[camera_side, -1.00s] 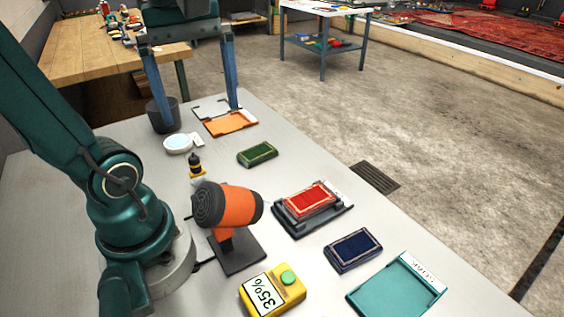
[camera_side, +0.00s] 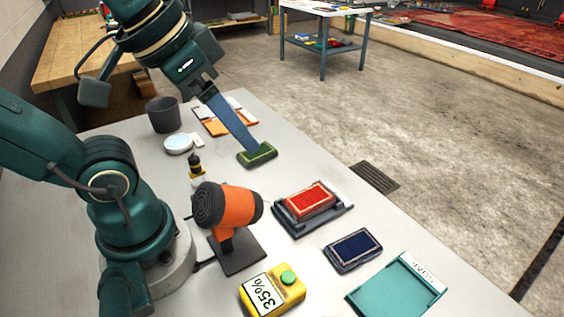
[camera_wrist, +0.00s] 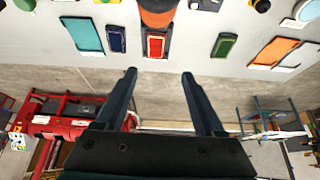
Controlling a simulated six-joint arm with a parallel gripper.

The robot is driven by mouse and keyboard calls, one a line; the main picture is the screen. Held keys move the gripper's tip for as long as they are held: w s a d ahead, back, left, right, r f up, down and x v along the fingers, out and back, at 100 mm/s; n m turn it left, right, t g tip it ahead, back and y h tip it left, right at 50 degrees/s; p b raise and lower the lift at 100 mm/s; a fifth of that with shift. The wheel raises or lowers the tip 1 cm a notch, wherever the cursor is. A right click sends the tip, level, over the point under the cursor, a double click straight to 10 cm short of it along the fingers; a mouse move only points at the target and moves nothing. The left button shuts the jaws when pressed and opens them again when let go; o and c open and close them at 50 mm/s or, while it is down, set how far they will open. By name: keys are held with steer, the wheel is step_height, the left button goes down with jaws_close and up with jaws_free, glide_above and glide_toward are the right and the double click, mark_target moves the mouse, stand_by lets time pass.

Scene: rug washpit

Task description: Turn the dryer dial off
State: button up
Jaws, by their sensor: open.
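The orange hair dryer (camera_side: 240,206) with a dark ribbed end stands on a dark base in the side view. It also shows at the top of the wrist view (camera_wrist: 157,17). I cannot tell whether this knob is the dryer's dial; no other dial is clear. My gripper (camera_side: 255,146) is open and empty, well behind the dryer. In the wrist view its two fingers (camera_wrist: 158,73) are wide apart with nothing between them.
A green pad (camera_side: 257,155) lies behind my fingertips in the side view. A red pad (camera_side: 310,199) in a dark tray, a blue pad (camera_side: 353,250) and a teal tray (camera_side: 397,292) line the right side. A dark cup (camera_side: 163,114) and small bottle (camera_side: 196,168) stand at left.

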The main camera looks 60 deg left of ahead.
steer(key=a+m+g+y, duration=0.4)
steer(key=a+m+g, duration=0.35)
steer(key=m, duration=0.35)
steer(key=shift+g, duration=0.45)
steer(key=f, duration=0.8)
steer(key=d+f, duration=0.1)
steer(key=f, duration=0.3)
steer(key=shift+s, duration=0.1)
steer(key=shift+x, duration=2.65)
steer(key=shift+d, duration=0.1)
jaws_close()
